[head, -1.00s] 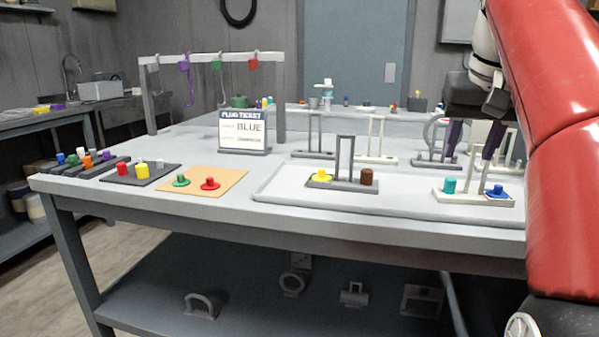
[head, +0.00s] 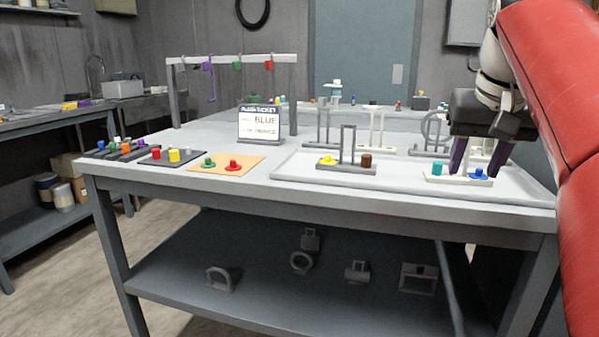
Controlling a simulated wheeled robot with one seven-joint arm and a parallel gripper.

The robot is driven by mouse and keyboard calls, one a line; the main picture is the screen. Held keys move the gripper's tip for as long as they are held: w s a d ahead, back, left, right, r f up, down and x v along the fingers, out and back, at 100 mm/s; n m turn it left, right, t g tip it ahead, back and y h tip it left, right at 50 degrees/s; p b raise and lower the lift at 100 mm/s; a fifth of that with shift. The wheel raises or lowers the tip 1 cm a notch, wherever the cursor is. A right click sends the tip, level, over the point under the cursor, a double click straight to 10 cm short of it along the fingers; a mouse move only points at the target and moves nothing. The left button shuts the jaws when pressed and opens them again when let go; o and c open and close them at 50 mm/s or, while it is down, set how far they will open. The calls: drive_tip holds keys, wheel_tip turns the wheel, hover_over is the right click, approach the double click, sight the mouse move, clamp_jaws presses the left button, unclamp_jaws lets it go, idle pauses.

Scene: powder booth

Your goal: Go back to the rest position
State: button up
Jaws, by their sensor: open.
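My gripper (head: 478,160) hangs at the right, with two dark purple fingers apart and nothing seen between them. It is above or just behind a white bracket (head: 455,179) that carries a teal plug (head: 437,168) and a blue plug (head: 480,174). Whether the fingertips touch the bracket cannot be told. The red arm link at the right edge is mine. The plug ticket (head: 260,124) stands on the table and reads BLUE.
A large white tray (head: 290,172) holds a grey bracket (head: 347,152) with yellow and brown plugs. An orange mat (head: 225,166) with green and red plugs lies left. A rail (head: 235,59) with hanging hooks stands behind. Floor (head: 60,270) at left is clear.

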drive_tip(key=s+a+f+n, duration=0.1)
drive_tip(key=s+a+f, duration=0.2)
drive_tip(key=f, duration=0.6)
drive_tip(key=s+a+f+n, duration=0.1)
drive_tip(key=s+a+f, duration=0.3)
drive_tip(key=s+f, duration=0.3)
drive_tip(key=s+a+f+t+y, duration=0.1)
drive_tip(key=s+a+f, duration=0.3)
drive_tip(key=f, duration=0.8)
drive_tip(key=shift+s+f+n, duration=0.4)
drive_tip(key=shift+s, duration=0.35)
